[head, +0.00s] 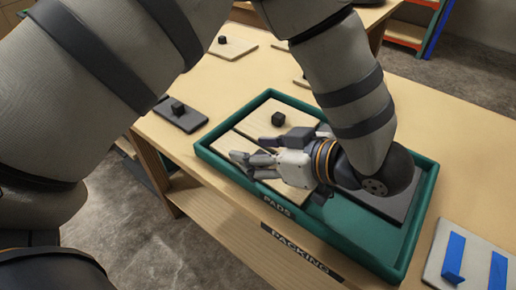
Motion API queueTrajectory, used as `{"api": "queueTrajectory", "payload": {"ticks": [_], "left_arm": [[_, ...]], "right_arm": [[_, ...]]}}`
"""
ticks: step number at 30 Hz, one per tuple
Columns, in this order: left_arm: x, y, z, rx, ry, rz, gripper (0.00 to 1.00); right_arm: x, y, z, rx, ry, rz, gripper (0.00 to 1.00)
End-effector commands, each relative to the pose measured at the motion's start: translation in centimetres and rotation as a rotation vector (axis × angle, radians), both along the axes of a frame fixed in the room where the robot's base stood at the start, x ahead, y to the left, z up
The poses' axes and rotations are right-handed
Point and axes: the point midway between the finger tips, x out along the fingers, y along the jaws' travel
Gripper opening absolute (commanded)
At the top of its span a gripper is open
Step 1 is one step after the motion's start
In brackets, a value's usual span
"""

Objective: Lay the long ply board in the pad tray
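The green pad tray (205,151), marked PADS, lies on the wooden table. Two pale ply boards lie inside its left part, side by side with a dark gap between them. The rear board (262,118) has a black knob (278,119). The front board (222,146) runs under my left gripper (252,158), which hides much of it and any knob on it. I cannot tell which board is the long one. The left gripper is low over the tray with its fingers pointing left; whether they grip anything is unclear. My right gripper is not in view.
A dark board (400,205) lies in the tray's right part, partly under my arm. A small dark board (190,121) and a pale board (235,48), both with knobs, lie outside the tray. A grey plate (475,255) with blue strips is at right. The tray's front right floor is bare.

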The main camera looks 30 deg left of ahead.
Motion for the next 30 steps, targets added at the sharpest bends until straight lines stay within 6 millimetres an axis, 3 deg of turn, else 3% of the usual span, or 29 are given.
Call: {"api": "queueTrajectory", "payload": {"ticks": [12, 16, 24, 30], "left_arm": [[-0.1, 0.0, 0.0, -0.002, 0.004, 0.0, 0.56], [0.0, 0.0, 1.0, -0.001, 0.001, 0.0, 0.56], [-0.5, -6.5, 4.7, -0.001, -0.001, -0.003, 0.56], [-0.9, -9.8, 6.5, -0.001, 0.002, -0.001, 0.56]], "right_arm": [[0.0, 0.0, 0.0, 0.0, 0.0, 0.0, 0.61], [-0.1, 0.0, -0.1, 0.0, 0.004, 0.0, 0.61], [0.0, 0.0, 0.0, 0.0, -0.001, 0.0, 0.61], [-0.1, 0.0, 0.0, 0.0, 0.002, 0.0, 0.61]]}}
